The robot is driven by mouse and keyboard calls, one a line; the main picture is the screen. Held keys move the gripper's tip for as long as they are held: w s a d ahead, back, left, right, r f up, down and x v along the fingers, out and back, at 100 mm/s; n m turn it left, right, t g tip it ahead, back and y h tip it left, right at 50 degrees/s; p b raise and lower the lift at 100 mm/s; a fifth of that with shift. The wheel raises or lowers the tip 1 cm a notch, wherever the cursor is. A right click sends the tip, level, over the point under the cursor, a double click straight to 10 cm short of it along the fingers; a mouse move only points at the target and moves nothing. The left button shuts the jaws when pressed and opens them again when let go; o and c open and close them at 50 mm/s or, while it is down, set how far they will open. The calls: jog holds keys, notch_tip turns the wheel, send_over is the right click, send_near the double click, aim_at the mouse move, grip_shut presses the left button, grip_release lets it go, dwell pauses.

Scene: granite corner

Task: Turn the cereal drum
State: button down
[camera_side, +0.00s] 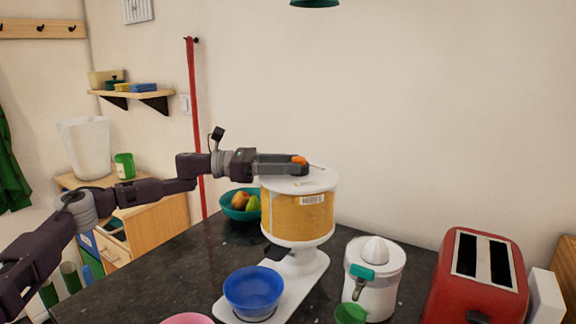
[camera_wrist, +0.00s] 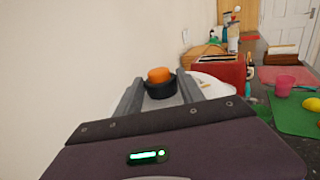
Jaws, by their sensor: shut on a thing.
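The cereal drum (camera_side: 297,222) is a clear drum of yellow-orange cereal with a white lid and a barcode label. It stands on a white stand (camera_side: 297,268) on the dark counter. A knob with an orange top (camera_wrist: 159,75) and a black lower part sits above the lid; its orange part also shows in the side view (camera_side: 299,160). My gripper (camera_side: 297,167) reaches in level from the left over the lid. In the wrist view its two grey fingers (camera_wrist: 160,90) are shut on the knob, one on each side. The knob's underside is hidden.
A blue bowl (camera_side: 253,291) sits on the stand's base. A white juicer (camera_side: 374,278) and a red toaster (camera_side: 478,278) stand to the right. A teal fruit bowl (camera_side: 232,213) is behind left. A pink bowl (camera_side: 187,319) is at the front edge.

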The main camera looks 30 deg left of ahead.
jog(key=shift+w+m+g+h, duration=0.2)
jog(key=shift+m+g+h, duration=0.4)
jog(key=shift+g, duration=0.7)
jog(key=c, duration=0.7)
grip_release()
jog(key=v, duration=0.7)
jog(key=shift+a+f, duration=0.1)
